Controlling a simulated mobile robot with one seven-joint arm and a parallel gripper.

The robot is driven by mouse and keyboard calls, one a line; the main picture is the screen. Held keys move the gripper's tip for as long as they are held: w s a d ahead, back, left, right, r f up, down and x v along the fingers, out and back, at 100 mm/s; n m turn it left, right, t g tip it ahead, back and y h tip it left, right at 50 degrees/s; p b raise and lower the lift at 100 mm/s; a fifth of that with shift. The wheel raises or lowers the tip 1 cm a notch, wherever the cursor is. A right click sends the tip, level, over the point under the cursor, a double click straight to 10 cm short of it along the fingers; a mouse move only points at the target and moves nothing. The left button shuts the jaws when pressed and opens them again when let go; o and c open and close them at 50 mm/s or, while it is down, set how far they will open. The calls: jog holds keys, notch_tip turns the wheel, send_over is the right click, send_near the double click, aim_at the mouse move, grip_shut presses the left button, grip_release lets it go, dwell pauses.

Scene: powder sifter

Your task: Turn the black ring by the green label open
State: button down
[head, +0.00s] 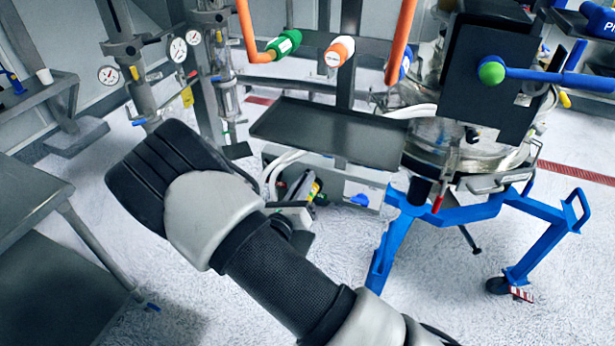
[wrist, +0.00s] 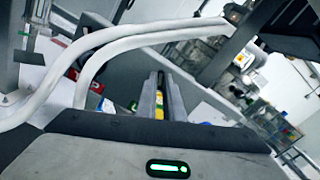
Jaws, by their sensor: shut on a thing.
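My gripper (head: 302,190) reaches in below the dark tray, over the low grey box. In the wrist view its two fingers (wrist: 158,85) run close together, shut on a narrow part. A yellow and green label (head: 316,188) shows right at the fingertips. In the wrist view the label (wrist: 159,104) shows as a yellow and green strip between the fingers. The black ring is mostly hidden by the fingers, and its turn angle cannot be told.
The dark tray (head: 325,132) hangs just above my gripper. White hoses (wrist: 130,40) curve close by on the left in the wrist view. A blue wheeled frame (head: 470,213) stands to the right under the steel sifter (head: 455,145). A grey table (head: 30,205) stands left.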

jog(key=shift+a+n, duration=0.15)
jog(key=shift+n, duration=0.35)
jog(key=shift+f, duration=0.1)
jog(key=c, duration=1.9)
grip_release()
jog(key=shift+o, duration=0.2)
jog(key=v, duration=1.7)
jog(key=shift+s, duration=0.2)
jog(key=shift+a, duration=0.1)
